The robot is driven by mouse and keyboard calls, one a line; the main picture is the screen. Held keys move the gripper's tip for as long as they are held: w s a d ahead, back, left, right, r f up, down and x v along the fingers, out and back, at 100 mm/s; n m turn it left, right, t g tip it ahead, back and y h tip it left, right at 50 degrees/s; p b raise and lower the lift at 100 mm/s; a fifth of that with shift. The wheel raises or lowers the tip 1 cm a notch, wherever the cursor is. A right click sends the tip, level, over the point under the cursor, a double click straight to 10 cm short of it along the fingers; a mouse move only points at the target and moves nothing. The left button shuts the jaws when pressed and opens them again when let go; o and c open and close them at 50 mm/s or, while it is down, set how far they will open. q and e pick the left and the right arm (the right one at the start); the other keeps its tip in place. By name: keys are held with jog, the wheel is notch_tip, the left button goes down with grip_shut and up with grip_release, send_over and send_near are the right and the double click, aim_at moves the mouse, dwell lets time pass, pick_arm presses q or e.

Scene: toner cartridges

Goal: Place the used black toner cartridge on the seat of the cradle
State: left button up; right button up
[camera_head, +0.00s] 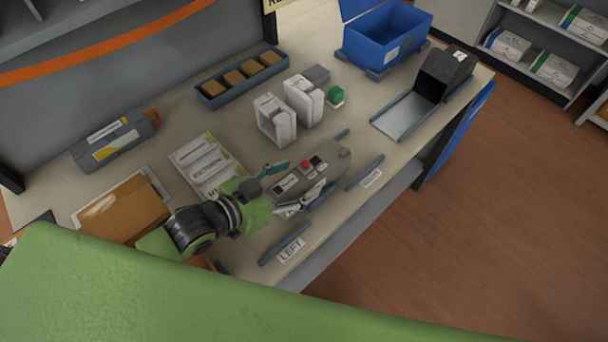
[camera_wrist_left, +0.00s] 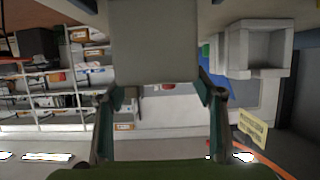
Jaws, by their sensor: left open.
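A dark grey cartridge-like body (camera_head: 110,145) with a white and yellow label and an orange end lies at the left back of the bench. It is the only thing that looks like the toner cartridge. Two white blocks with recesses (camera_head: 275,118) stand mid-bench; I cannot tell which thing is the cradle. My left gripper (camera_head: 291,184) is open, far to the right of the cartridge, its fingers beside a grey unit (camera_head: 318,168) with a red button. In the left wrist view, the open fingers (camera_wrist_left: 160,98) have a plain grey block (camera_wrist_left: 153,40) ahead between them. My right gripper is not seen.
A blue crate (camera_head: 372,52) and a black box (camera_head: 445,73) with a metal tray (camera_head: 405,116) stand at the right. A blue tray with brown blocks (camera_head: 242,78), a printed sheet (camera_head: 205,163) and a brown box (camera_head: 122,208) crowd the bench. Blue-grey strips edge the front.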

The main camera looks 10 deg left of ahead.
aim_at(282, 193)
pick_arm(q)
jog(key=shift+v, duration=2)
dwell(0.4)
